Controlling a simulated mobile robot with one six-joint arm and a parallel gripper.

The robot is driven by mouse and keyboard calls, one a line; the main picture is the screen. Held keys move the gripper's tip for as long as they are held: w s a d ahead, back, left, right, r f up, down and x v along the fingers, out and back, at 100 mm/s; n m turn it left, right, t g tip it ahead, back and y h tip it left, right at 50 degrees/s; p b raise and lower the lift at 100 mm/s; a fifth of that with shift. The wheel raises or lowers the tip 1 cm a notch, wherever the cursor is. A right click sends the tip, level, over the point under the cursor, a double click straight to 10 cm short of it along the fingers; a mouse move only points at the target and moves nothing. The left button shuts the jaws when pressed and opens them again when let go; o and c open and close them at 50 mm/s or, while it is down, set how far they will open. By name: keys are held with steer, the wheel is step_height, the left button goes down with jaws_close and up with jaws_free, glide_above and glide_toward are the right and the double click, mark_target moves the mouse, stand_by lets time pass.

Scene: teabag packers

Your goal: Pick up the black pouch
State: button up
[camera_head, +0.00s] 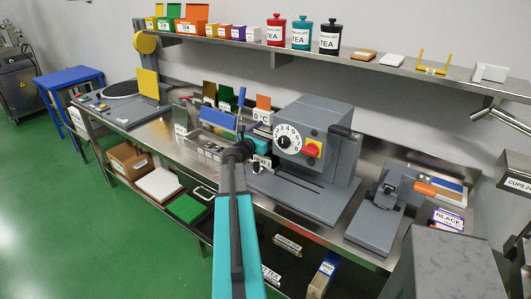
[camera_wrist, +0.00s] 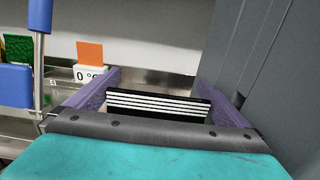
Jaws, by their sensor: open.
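A flat black piece with white stripes (camera_wrist: 158,104), which looks like the black pouch, shows between the two purple fingers of my gripper (camera_wrist: 162,98) in the wrist view. Its lower part is hidden behind the gripper body. My gripper is open, with a finger on each side of the piece; I cannot tell whether they touch it. In the head view my gripper (camera_head: 262,163) is in front of the grey machine with the numbered dial (camera_head: 288,138), and the pouch is too small to make out clearly.
The grey machine rises close on the right of my gripper. A white holder with an orange card (camera_wrist: 90,73) and a blue-handled part (camera_wrist: 15,85) stand to the left. A steel bench (camera_head: 375,156) runs below a wall shelf (camera_head: 350,60). A grey stapler-like device (camera_head: 380,215) stands at right.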

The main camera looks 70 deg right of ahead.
stand_by(0.5)
steer(key=c, duration=1.1)
steer(key=shift+r, duration=0.15)
